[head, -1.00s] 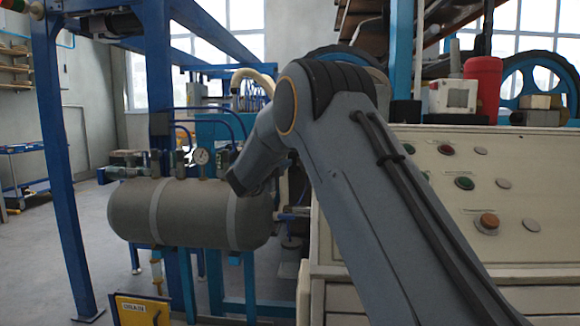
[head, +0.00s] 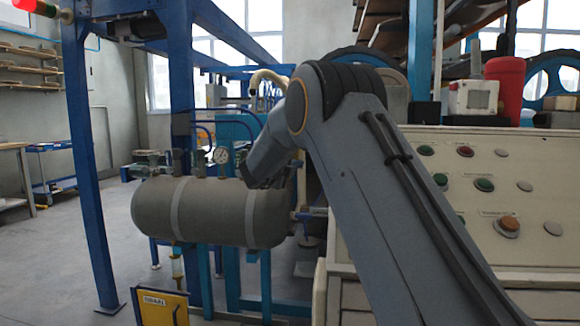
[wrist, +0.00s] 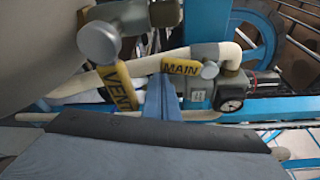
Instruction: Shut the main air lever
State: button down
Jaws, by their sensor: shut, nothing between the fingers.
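In the wrist view, the yellow main lever (wrist: 181,67), marked MAIN, lies roughly level across the middle, with its grey round end at the right. A second yellow lever, marked VENT (wrist: 121,88), hangs steeply down to its left from a grey round hub. My gripper (head: 262,181) is shut and empty at the end of my bent arm in the head view, near the right end of the grey air tank (head: 205,212). My own grey body with a dark edge fills the bottom of the wrist view. I cannot tell the exact gap between my fingers and the main lever.
Pipes and a black-faced gauge (wrist: 230,104) are right of the levers. A white gauge (head: 221,155) and valves top the tank. A cream control panel (head: 480,190) stands right, beside my arm. A yellow drain sign (head: 163,307) is low in front. Open floor lies left.

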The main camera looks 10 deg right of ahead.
jog(key=w+a+r+m+y+p, duration=0.2)
jog(key=a+r+m+y, duration=0.3)
jog(key=m, duration=0.5)
jog(key=shift+w+a+r+m, duration=0.35)
jog(key=shift+a+r, duration=0.2)
jog(key=shift+a, duration=0.25)
jog(key=shift+r, duration=0.1)
jog(key=shift+s, duration=0.1)
dwell(0.3)
jog(key=v, duration=0.7)
jog(key=shift+s, duration=0.3)
jog(key=shift+r, duration=0.1)
